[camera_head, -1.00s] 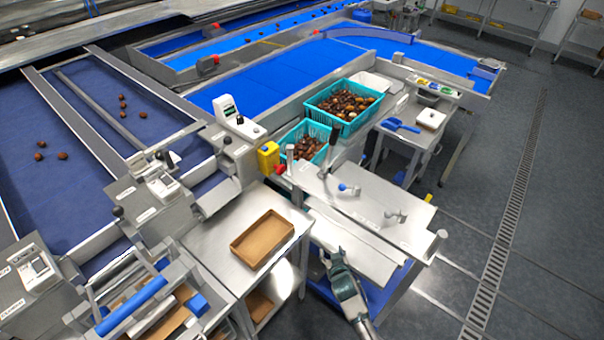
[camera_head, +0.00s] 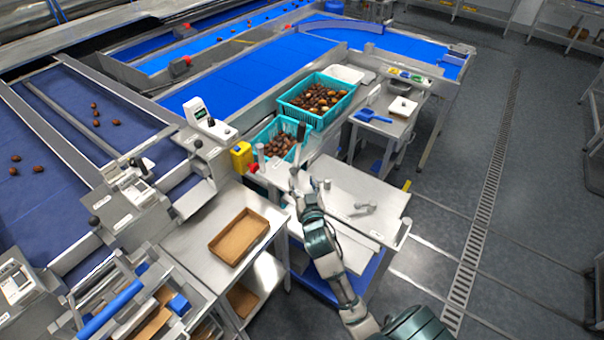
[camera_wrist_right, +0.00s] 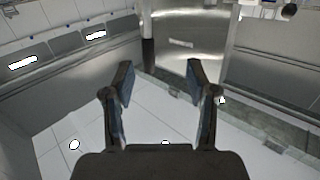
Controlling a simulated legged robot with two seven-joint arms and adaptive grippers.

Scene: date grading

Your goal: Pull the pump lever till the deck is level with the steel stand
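The pump lever (camera_head: 300,131), a thin bar with a black grip, stands up at the back left corner of the pale deck (camera_head: 362,188). A steel stand (camera_head: 198,232) with a brown tray is left of the deck; I cannot tell their height difference exactly. My right gripper (camera_head: 307,192) is over the deck's left part, below the lever in the picture and apart from it. The right wrist view shows its two fingers (camera_wrist_right: 160,78) spread and empty. A dark grip on a bright rod (camera_wrist_right: 148,52), probably the lever, is beyond them. My left gripper is out of view.
Teal crates of dates (camera_head: 337,119) stand behind the deck. A yellow box (camera_head: 241,158) is near the lever's left. A side table with a blue scoop (camera_head: 367,115) is at the back right. The floor (camera_head: 450,190) to the right is clear.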

